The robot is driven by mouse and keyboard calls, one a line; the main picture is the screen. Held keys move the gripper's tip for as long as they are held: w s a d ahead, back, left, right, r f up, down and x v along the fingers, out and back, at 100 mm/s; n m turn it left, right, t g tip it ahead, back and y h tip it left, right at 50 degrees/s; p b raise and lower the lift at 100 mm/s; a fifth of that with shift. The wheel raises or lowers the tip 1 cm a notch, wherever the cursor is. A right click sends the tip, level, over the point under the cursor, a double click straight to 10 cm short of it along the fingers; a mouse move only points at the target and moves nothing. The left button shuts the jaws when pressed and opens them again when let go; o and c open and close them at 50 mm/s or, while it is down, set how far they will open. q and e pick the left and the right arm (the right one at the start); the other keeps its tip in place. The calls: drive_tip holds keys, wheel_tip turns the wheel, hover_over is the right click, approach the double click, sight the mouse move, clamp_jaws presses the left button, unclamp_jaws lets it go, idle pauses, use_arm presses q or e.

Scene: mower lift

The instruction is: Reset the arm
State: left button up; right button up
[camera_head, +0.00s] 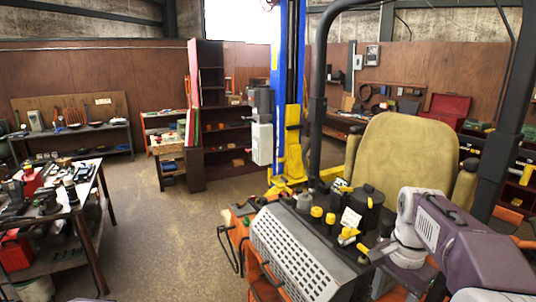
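My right arm (440,228), purple and grey, reaches in from the lower right over the mower. Its gripper (368,254) is at the arm's left end, low beside the mower's dark controls. The finger gap is too small and cluttered to tell, and I cannot tell whether it touches anything. My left gripper is not in view. The mower has a tan seat (405,148), a grey perforated panel (305,254), yellow-capped parts (316,212) and a black canister-like part (362,204).
A blue lift post (279,60) with yellow parts stands behind the mower. The mower's black roll bar (318,90) rises beside the seat. A cluttered workbench (92,215) is at left, a dark shelf (226,150) behind. The floor (175,235) between is clear.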

use_arm(q)
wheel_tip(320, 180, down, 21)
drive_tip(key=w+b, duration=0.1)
drive_tip(key=b, duration=1.8)
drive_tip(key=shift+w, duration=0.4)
use_arm(e)
drive_tip(key=s+a+f+n, duration=0.2)
drive_tip(key=a+f+n, duration=0.1)
drive_tip(key=f, duration=0.9)
drive_tip(key=s+a+f+n, duration=0.2)
drive_tip(key=f+n, duration=0.3)
drive_tip(key=f, duration=0.8)
drive_tip(key=s+a+f+n+t, duration=0.1)
drive_tip(key=s+a+f+n, duration=0.1)
drive_tip(key=f, duration=1.1)
drive_tip(key=shift+s+a+n, duration=0.35)
drive_tip(key=shift+a+n, duration=0.55)
drive_tip(key=shift+a, duration=0.15)
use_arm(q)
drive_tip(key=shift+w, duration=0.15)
use_arm(e)
drive_tip(key=shift+w, duration=0.15)
